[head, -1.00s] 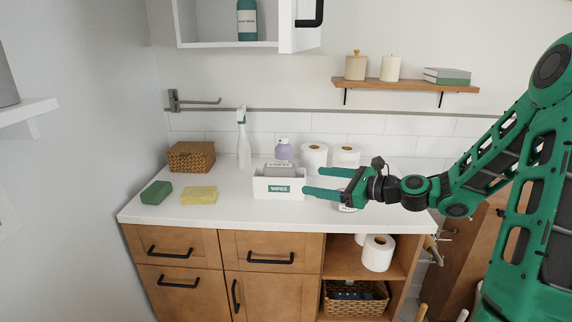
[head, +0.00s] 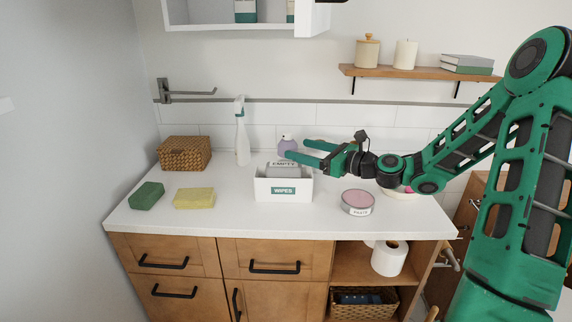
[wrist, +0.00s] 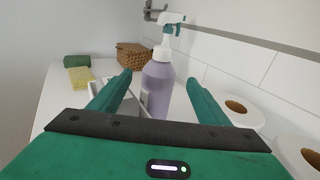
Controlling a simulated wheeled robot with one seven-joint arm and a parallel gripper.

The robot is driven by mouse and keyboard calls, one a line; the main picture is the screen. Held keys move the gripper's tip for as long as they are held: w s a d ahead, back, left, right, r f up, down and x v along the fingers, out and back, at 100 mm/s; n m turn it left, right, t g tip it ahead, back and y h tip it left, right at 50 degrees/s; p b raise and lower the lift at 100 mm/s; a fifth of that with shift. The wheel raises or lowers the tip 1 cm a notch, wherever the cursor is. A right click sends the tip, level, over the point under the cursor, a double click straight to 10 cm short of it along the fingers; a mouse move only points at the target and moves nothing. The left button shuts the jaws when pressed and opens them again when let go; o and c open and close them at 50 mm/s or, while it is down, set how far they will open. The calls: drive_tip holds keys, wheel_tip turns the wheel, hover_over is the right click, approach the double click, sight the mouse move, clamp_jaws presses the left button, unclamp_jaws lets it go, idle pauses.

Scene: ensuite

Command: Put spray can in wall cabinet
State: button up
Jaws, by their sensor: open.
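A purple can-shaped container with a pale top (head: 287,143), perhaps the spray can, stands behind the wipes box. In the wrist view this purple container (wrist: 157,92) stands upright between my open fingers, farther out, with no visible contact. My gripper (head: 297,150) is open and empty, pointing left over the counter; its fingers also show in the wrist view (wrist: 160,82). A white trigger spray bottle (head: 242,138) stands farther left. The wall cabinet (head: 235,29) is above, open at the front, with bottles inside; its top is out of frame.
The wipes box (head: 283,190) is in front of the purple container. A wicker basket (head: 184,153), green sponge (head: 147,195) and yellow sponge (head: 194,198) are left. A pink-topped tin (head: 357,201) is right. Toilet rolls (wrist: 240,108) stand close right of my gripper. A rail (head: 300,102) crosses the wall.

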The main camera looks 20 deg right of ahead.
sight(288, 145)
drive_tip(key=shift+x, duration=3.1)
drive_tip(key=shift+r, duration=0.15)
clamp_jaws()
